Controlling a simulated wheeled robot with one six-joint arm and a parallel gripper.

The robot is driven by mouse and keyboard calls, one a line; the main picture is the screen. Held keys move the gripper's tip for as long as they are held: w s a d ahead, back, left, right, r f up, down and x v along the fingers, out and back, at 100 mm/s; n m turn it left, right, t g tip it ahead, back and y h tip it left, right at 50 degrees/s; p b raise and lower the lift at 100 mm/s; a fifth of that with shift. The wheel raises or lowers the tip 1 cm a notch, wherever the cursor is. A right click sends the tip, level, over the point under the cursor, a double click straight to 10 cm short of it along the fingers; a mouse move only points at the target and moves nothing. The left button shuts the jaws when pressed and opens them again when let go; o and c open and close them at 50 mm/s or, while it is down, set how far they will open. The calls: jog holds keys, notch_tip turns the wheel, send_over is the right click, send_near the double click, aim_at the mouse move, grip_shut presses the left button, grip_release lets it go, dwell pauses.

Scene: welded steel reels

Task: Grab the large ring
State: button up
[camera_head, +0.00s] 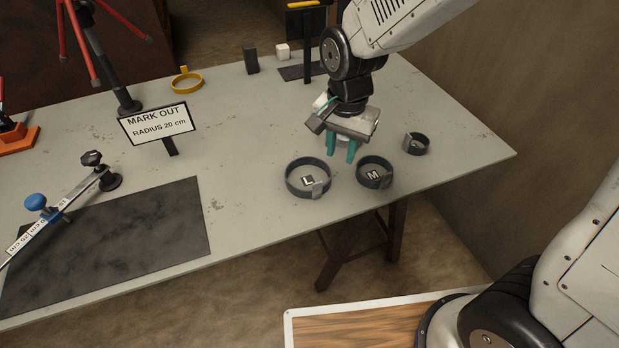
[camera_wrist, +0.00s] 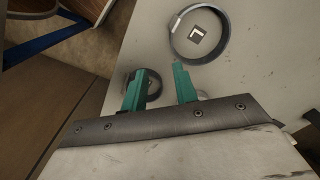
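The large ring (camera_head: 299,193) is a dark steel ring marked L, lying flat near the front edge of the grey table. It also shows whole in the wrist view (camera_wrist: 195,61), up and to the right of my fingers. My gripper (camera_head: 341,157) points down with its teal fingers apart and nothing between them. In the head view it hangs between the large ring and the ring marked M (camera_head: 374,184), apart from the large ring. In the wrist view, the left finger of my gripper (camera_wrist: 157,70) partly covers the M ring (camera_wrist: 157,87).
A smaller dark ring (camera_head: 416,150) lies to the right, near the table corner. A "MARK OUT RADIUS 20 cm" sign (camera_head: 157,123), a dark plate (camera_head: 120,235) and a yellow ring (camera_head: 186,85) stand or lie to the left. Bare table surrounds the large ring's left side.

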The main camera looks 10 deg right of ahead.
aim_at(326, 184)
jog(key=shift+m, duration=0.5)
jog(key=f, duration=0.3)
jog(key=a+f, duration=0.1)
jog(key=f, duration=0.3)
jog(key=w+a+f, duration=0.1)
jog(key=f, duration=0.3)
jog(key=shift+a+f, duration=0.25)
grip_shut()
